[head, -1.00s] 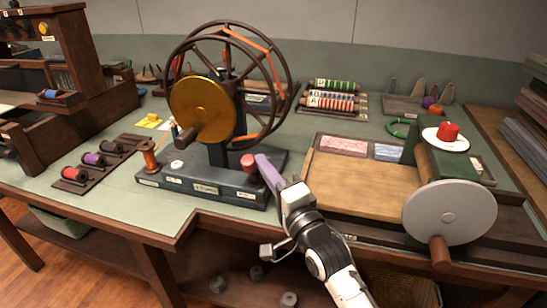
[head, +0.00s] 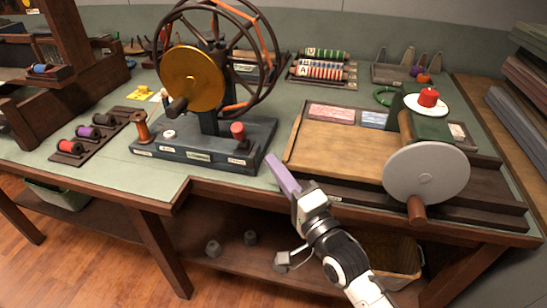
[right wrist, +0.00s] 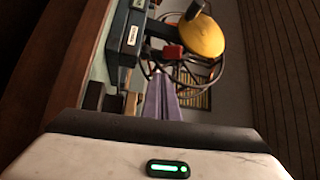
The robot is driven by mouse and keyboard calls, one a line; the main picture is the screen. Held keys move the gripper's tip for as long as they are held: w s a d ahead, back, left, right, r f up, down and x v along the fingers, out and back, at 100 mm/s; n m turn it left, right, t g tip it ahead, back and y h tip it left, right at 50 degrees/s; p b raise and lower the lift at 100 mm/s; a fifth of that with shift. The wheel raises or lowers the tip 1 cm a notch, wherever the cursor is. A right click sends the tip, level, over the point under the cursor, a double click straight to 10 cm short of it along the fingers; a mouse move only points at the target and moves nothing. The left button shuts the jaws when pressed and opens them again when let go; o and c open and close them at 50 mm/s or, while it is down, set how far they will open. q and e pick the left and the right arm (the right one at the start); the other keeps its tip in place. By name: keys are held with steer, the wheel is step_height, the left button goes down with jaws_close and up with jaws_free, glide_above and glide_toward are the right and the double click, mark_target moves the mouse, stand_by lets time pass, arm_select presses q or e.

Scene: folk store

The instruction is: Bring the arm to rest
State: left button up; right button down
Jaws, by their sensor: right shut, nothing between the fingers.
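My right gripper (head: 282,174) shows in the head view with its purple fingers closed together and empty. It is at the front edge of the bench, to the right of the dark base of the spinning wheel device and apart from the red knob (head: 238,131) on it. In the right wrist view the purple fingers (right wrist: 161,97) point toward the device, with the yellow disc (right wrist: 202,37) and red knob beyond them. My right arm comes up from the bottom of the head view. My left gripper is not in view.
The wheel device (head: 195,78) stands on the green bench. A wooden board with a grey crank disc (head: 427,175) is at right. A rack of spools (head: 88,133) lies at left. A shelf with a basket (head: 390,262) is under the bench. Open floor lies front left.

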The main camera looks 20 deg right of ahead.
stand_by(0.3)
steer(key=s+d+f+n+g+h, duration=0.2)
steer(key=s+f+n+g, duration=0.8)
steer(key=s+f, duration=1.5)
step_height(320, 180, down, 4)
steer(key=n, duration=0.5)
steer(key=shift+s+d+g+h, duration=0.2)
steer(key=shift+s+g+h, duration=0.1)
steer(key=shift+s, duration=0.05)
